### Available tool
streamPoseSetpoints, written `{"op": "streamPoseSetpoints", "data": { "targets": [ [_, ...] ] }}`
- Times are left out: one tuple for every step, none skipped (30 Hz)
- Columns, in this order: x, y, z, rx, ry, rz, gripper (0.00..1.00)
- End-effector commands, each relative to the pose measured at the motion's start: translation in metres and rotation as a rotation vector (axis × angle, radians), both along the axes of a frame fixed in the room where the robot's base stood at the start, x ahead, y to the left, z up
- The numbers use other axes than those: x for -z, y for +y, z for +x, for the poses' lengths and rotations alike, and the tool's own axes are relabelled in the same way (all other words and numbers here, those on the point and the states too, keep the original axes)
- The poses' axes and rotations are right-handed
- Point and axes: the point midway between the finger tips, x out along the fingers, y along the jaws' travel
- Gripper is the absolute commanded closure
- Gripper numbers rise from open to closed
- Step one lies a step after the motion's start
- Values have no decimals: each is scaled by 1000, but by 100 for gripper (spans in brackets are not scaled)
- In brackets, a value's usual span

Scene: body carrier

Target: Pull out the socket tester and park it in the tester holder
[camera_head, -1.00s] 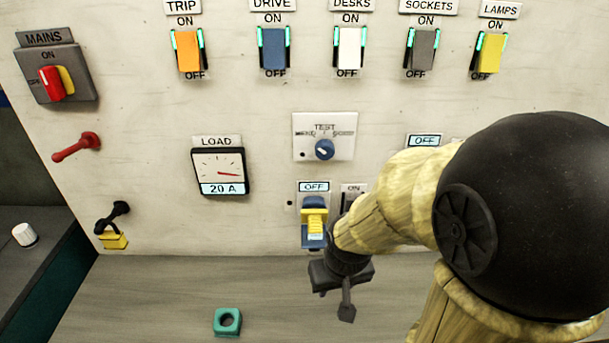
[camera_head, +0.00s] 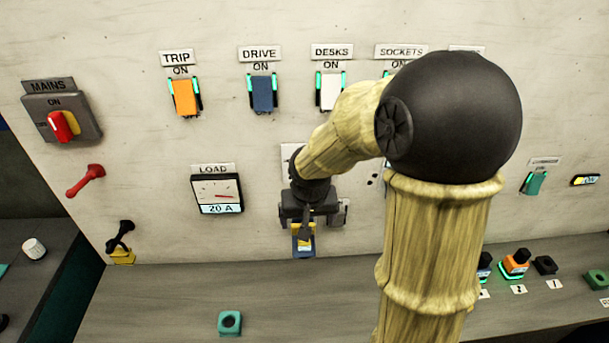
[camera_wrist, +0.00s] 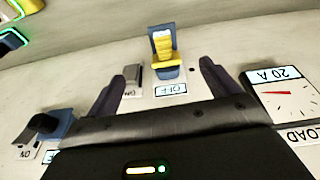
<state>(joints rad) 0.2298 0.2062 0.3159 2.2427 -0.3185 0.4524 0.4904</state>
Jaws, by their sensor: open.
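The socket tester, a blue body with a yellow ribbed grip, is plugged into the wall panel below the load meter's right side. It shows in the head view (camera_head: 304,243), partly covered by my gripper, and upside down in the wrist view (camera_wrist: 163,55). My gripper (camera_wrist: 165,75) is open and empty, its two dark fingers spread wide with the tester between and beyond them. In the head view my gripper (camera_head: 304,218) is in front of the panel just above the tester. A teal square block with a round hole (camera_head: 230,323) lies on the bench; I cannot tell whether it is the tester holder.
A grey switch (camera_wrist: 133,74) sits beside the tester. Rocker switches line the panel above. Several small items, including an orange one (camera_head: 516,263), stand on the bench at right.

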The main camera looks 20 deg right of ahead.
Motion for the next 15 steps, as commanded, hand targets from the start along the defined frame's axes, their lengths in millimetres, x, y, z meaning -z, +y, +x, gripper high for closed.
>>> {"op": "streamPoseSetpoints", "data": {
  "targets": [
    [-22,0,9,14,-6,4,13],
    [-26,0,13,21,-10,6,13],
    [-31,0,18,29,-16,7,13],
    [-33,1,20,34,-18,8,13],
    [-35,1,23,38,-19,9,13],
    [-36,1,25,43,-21,10,13],
    [-36,1,26,46,-23,11,13],
    [-36,1,26,47,-24,11,13],
    [-35,1,26,48,-24,11,13],
    [-35,1,26,47,-23,10,13],
    [-34,1,26,47,-23,10,13],
    [-34,1,26,47,-24,11,13],
    [-34,1,26,47,-24,11,13],
    [-34,1,26,46,-24,11,13],
    [-34,1,26,46,-24,11,13]
  ]
}}
